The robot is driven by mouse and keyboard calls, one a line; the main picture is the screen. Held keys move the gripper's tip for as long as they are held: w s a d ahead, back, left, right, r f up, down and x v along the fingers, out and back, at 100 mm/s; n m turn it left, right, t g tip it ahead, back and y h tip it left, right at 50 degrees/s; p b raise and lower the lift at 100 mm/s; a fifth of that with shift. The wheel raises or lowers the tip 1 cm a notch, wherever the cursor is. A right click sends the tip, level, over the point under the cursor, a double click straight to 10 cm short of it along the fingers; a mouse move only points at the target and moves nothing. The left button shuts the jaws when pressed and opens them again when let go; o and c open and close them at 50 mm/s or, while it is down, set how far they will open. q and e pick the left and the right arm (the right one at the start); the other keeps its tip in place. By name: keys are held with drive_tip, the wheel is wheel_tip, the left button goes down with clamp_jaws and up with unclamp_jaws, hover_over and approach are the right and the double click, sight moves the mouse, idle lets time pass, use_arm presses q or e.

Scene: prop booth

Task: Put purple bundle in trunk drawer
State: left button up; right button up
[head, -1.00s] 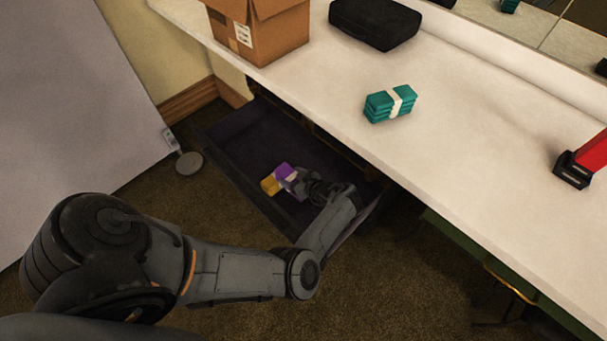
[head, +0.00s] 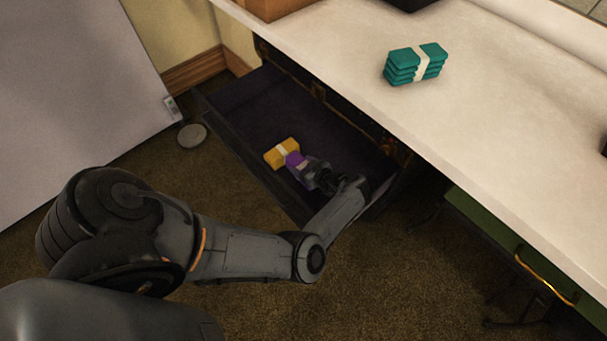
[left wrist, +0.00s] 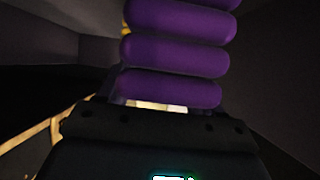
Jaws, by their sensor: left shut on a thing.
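The purple bundle (head: 293,159) is inside the open trunk drawer (head: 250,112), mostly covered by my left gripper (head: 305,167) in the head view. My left gripper is shut on it and reaches down into the drawer from the front right. In the left wrist view the purple bundle (left wrist: 178,55) shows as stacked, rounded purple layers between dark drawer walls. A yellow bundle (head: 280,152) with a pale band lies in the drawer just left of the purple one. I cannot tell whether the purple bundle touches the drawer floor. My right gripper is out of view.
A teal bundle (head: 404,66) lies on the white counter (head: 480,120) above the drawer. A cardboard box (head: 272,8) stands at the counter's far edge. A green drawer front (head: 490,230) with a yellow handle is at the right. The drawer's back left part is bare.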

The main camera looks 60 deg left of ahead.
use_arm(q)
wheel_tip(320, 180, down, 3)
drive_tip(key=b, duration=0.3)
drive_tip(key=shift+w+f, duration=0.1)
drive_tip(key=shift+f, duration=0.3)
drive_tip(key=shift+r, duration=0.1)
drive_tip(key=shift+f+b, duration=0.2)
drive_tip(key=shift+b, duration=0.1)
drive_tip(key=o, duration=1.2)
drive_tip(key=shift+r, duration=0.1)
